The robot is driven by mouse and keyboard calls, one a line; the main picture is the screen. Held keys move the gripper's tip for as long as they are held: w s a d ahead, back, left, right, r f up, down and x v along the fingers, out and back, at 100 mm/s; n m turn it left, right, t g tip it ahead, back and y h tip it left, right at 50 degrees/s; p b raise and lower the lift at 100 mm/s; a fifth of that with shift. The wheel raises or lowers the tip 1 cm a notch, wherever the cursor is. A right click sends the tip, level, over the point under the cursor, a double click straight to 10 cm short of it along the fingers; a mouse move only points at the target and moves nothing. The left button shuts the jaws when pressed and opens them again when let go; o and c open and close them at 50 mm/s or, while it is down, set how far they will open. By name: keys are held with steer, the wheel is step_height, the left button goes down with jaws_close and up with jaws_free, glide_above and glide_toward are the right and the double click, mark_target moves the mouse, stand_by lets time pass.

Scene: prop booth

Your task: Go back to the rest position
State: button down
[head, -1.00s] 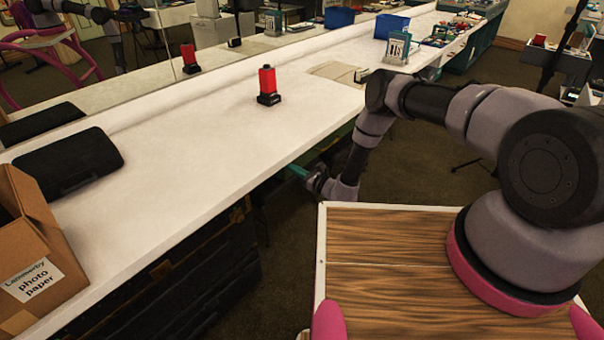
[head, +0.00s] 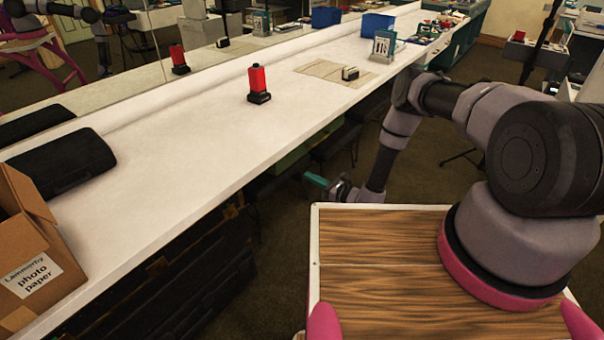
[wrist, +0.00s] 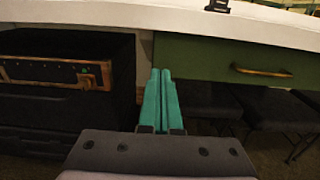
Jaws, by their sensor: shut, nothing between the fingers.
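My gripper (head: 318,181) hangs low in the head view, below the counter's front edge and just past my wooden deck. Its teal fingers also show in the wrist view (wrist: 161,100). They lie side by side, shut, with nothing between them. They point toward the counter's underside, where a green drawer front (wrist: 270,65) and a dark case (wrist: 60,60) show. The fingers appear clear of both.
The white counter (head: 190,150) carries a red and black object (head: 258,83), a small dark block on a beige mat (head: 318,68), a black case (head: 62,162) and blue bins (head: 377,24). A photo paper box (head: 30,250) stands at near left. Dark floor lies right of the counter.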

steer(key=w+a+r+n+g+y, duration=0.1)
steer(key=w+r+n+g+y, duration=0.2)
steer(key=r, duration=0.7)
steer(key=r+n+g, duration=0.3)
steer(key=r+n, duration=0.1)
steer(key=r, duration=0.5)
steer(key=s+d+r+n+g+h, duration=0.1)
steer(key=s+r+n+g, duration=0.2)
steer(key=r, duration=0.7)
steer(key=s+d+r+n+g+h, duration=0.1)
steer(key=s+r+n+g+h, duration=0.3)
steer(key=r, duration=0.6)
steer(key=s+d+r+n+t+h, duration=0.6)
steer(key=s+d+r+t+h, duration=0.3)
steer(key=s+d+r, duration=1.3)
steer(key=shift+s+d+r+n+t+h, duration=0.4)
steer(key=shift+d+r+h, duration=0.25)
steer(key=shift+r+h, duration=0.25)
